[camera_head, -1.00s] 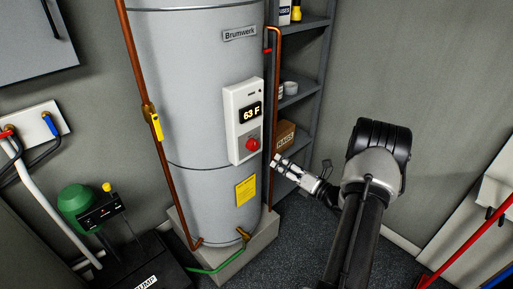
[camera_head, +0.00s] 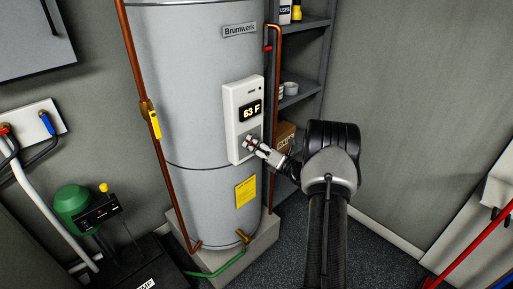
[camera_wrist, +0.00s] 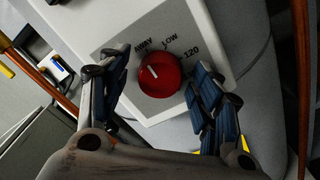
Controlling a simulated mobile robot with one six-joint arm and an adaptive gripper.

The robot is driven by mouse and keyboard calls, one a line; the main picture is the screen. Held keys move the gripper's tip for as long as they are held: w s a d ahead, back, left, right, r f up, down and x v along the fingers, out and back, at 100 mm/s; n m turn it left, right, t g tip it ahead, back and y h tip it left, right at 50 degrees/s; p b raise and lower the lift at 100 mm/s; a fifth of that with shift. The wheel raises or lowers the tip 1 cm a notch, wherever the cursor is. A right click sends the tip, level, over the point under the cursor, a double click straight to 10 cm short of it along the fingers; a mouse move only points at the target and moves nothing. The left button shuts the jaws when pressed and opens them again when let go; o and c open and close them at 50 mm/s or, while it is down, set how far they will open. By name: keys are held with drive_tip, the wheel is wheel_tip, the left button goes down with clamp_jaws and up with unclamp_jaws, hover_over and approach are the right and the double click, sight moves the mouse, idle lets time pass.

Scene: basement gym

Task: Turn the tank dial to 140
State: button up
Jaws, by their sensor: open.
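The tank (camera_head: 195,85) is a tall grey cylinder with a white control panel (camera_head: 235,95) whose display reads 63 F. The red round dial (camera_wrist: 159,75) shows in the wrist view on a grey plate marked AWAY, LOW and 120. Its white pointer line is tilted toward the upper left, on the AWAY side. 140 is not visible there. My gripper (camera_wrist: 160,72) is open, with a blue-padded finger on each side of the dial; I cannot tell whether either touches it. In the head view my gripper (camera_head: 257,147) is at the panel and mostly hides the dial.
A copper pipe (camera_head: 273,90) runs close to the right of the panel, with a dark shelf (camera_head: 305,95) and a cardboard box behind. Another copper pipe with a yellow valve handle (camera_head: 155,125) stands left. Floor at right is open.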

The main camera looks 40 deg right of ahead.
drive_tip(key=shift+c, duration=0.6)
drive_tip(key=c, duration=0.9)
drive_tip(key=shift+c, duration=0.2)
